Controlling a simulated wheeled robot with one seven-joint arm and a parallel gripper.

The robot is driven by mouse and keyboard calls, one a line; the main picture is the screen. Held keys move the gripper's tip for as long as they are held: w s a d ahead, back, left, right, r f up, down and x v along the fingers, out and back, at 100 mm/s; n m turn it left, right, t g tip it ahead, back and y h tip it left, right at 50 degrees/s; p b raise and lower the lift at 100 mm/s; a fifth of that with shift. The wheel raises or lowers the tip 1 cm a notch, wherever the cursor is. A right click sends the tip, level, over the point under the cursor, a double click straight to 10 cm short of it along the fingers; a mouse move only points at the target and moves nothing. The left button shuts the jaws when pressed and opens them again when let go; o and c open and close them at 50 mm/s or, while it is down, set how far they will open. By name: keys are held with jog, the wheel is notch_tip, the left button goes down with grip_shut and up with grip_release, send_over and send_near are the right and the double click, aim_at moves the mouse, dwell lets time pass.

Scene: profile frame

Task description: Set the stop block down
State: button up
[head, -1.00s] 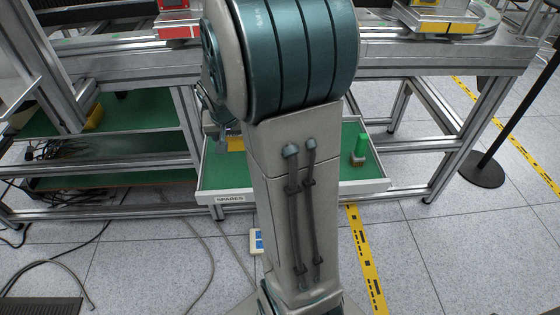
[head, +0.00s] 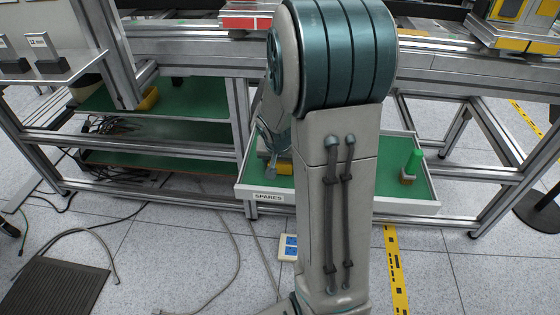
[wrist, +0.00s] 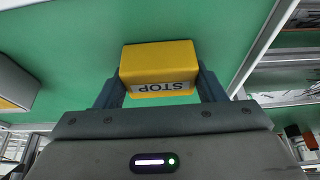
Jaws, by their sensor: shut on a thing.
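The stop block (wrist: 158,62) is yellow with a grey label reading STOP, upside down in the wrist view. My gripper (wrist: 165,88) is shut on it, one finger at each side. Behind the block is the green floor of the drawer labelled SPARES (head: 268,197). I cannot tell whether the block touches that floor. In the head view, a yellow part of the block (head: 284,168) shows at the drawer's left side, beside my gripper (head: 271,166). My arm hides the middle of the drawer.
A green-topped item (head: 413,163) stands in the drawer's right part. Shelves with green mats (head: 180,97) are to the left. A blue-and-white box (head: 289,247) lies on the floor near cables (head: 238,250). A dark post base (head: 540,212) stands at the right.

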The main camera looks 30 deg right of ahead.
jog(key=shift+f, duration=0.2)
jog(key=o, duration=1.1)
jog(key=shift+r, duration=0.15)
jog(key=shift+r, duration=0.25)
jog(key=p+v, duration=0.4)
jog(key=v, duration=0.7)
jog(key=s+a+r+n+y, duration=0.1)
jog(key=s+a+n, duration=0.1)
jog(key=s, duration=0.3)
jog(key=s+a+r+n+g, duration=0.1)
jog(key=s+a+n, duration=0.1)
jog(key=s+a, duration=0.3)
jog(key=s+a+r+n+g+y, duration=0.1)
jog(key=s+a+n, duration=0.2)
jog(key=s+a, duration=0.1)
jog(key=shift+s+a+y, duration=0.1)
jog(key=shift+s+y, duration=0.2)
jog(key=shift+s, duration=0.2)
